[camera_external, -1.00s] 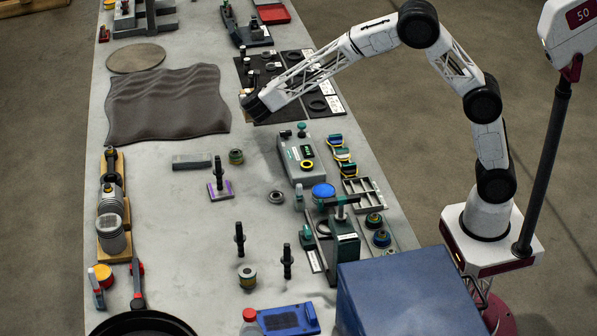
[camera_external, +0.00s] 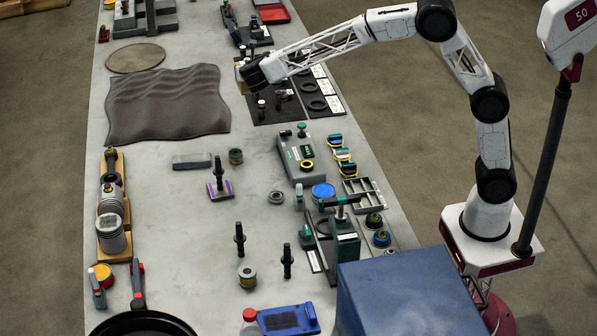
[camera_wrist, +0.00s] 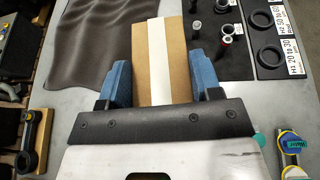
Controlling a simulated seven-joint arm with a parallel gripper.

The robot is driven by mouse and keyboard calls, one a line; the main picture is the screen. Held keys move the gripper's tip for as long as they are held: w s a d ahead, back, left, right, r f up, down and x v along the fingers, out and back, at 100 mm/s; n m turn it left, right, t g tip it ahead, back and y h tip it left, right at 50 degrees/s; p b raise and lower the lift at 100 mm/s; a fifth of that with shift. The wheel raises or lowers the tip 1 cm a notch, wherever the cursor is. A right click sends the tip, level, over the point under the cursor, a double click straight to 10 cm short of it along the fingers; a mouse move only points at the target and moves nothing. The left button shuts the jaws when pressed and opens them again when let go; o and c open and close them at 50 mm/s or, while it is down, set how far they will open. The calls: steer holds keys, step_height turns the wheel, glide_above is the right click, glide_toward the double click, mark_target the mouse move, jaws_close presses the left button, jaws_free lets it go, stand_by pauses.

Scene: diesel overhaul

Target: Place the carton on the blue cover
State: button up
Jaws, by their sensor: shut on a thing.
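The carton (camera_wrist: 145,50), brown with a pale strip along its middle, is between the blue finger pads of my gripper (camera_wrist: 163,78) in the wrist view. In the external view my gripper (camera_external: 248,73) is raised over the far part of the bench, by the black mat, and only a small tan part of the carton (camera_external: 240,69) shows. The blue cover (camera_external: 405,292) is the big blue surface at the bottom right, well away from my gripper. Its near end is cut off by the frame.
The black mat (camera_external: 262,116) with rings and small parts lies below my gripper. A dark wavy sheet (camera_external: 165,105) is to its left. A green-and-grey stand (camera_external: 345,243) with a lever and a dark pole (camera_external: 545,170) rise near the blue cover.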

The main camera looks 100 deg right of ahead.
steer(key=w+a+f+n+t+y, duration=0.1)
steer(key=w+a+n+t+y, duration=0.3)
steer(key=w+a+n+t, duration=0.85)
steer(key=shift+w+a+n+y, duration=0.95)
steer(key=shift+w+a+y, duration=0.9)
steer(key=shift+a, duration=3.6)
steer(key=shift+w+a+n+y, duration=0.95)
steer(key=shift+w+a+y, duration=0.85)
steer(key=shift+a, duration=3.6)
steer(key=shift+w+a+n+y, duration=0.95)
steer(key=shift+w+a+y, duration=0.85)
steer(key=shift+a, duration=3.65)
steer(key=s+a+n+g+y, duration=0.2)
steer(key=a+n+y, duration=0.2)
steer(key=a, duration=0.8)
steer(key=s+a+n+g+y, duration=0.2)
steer(key=a+n+y, duration=0.25)
steer(key=a, duration=0.75)
steer(key=s+a+n+g+y, duration=0.2)
steer(key=s+a+n+g, duration=0.3)
steer(key=a, duration=0.5)
steer(key=s+a+n+g+y, duration=0.2)
steer(key=s+a+n+g, duration=0.25)
steer(key=s+a, duration=0.35)
step_height(320, 180, down, 10)
steer(key=w+m, duration=0.1)
steer(key=shift+w+a, duration=0.2)
steer(key=shift+a, duration=0.2)
steer(key=shift+f, duration=0.15)
